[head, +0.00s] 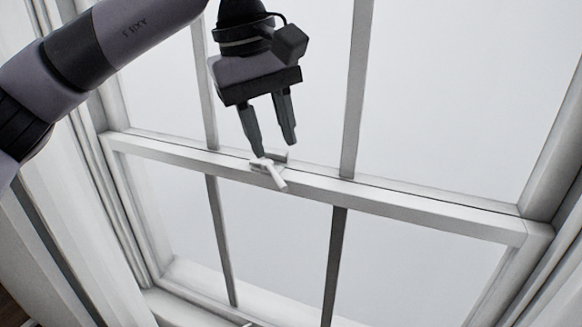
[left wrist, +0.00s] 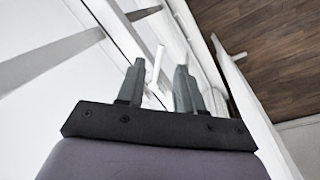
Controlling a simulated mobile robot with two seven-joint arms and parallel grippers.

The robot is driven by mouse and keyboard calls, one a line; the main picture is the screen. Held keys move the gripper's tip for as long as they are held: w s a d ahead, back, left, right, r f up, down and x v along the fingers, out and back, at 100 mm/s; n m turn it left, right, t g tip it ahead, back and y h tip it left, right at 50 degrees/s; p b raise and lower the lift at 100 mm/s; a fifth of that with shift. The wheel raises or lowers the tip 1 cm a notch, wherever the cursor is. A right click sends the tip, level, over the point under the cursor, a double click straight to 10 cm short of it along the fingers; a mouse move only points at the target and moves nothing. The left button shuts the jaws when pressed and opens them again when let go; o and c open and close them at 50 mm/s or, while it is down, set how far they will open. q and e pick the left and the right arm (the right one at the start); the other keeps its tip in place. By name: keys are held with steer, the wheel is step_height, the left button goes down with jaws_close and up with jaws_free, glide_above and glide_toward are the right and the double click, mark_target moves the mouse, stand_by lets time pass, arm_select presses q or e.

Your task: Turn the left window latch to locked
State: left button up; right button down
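The window latch (head: 277,180) is a small white piece on the middle rail of the window. Its lever sticks out from the rail, slanting down and to the right in the head view. My left gripper (head: 275,149) points down at the latch from above with its fingers apart. Its left fingertip is close to the latch, and I cannot tell whether it touches. In the left wrist view a white lever (left wrist: 159,62) shows in the gap between the open fingers. The right gripper is not in view.
The white middle rail (head: 430,210) runs across the window. Vertical bars (head: 357,90) divide the panes, one just right of the gripper. A pale curtain (head: 85,220) hangs at the left. A wooden floor (left wrist: 270,50) shows in the left wrist view.

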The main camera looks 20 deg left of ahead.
mark_target(282, 184)
arm_select(q)
steer(key=x, duration=0.6)
steer(key=shift+w+a+f, duration=0.15)
steer(key=shift+f, duration=0.2)
jaws_close()
stand_by(1.2)
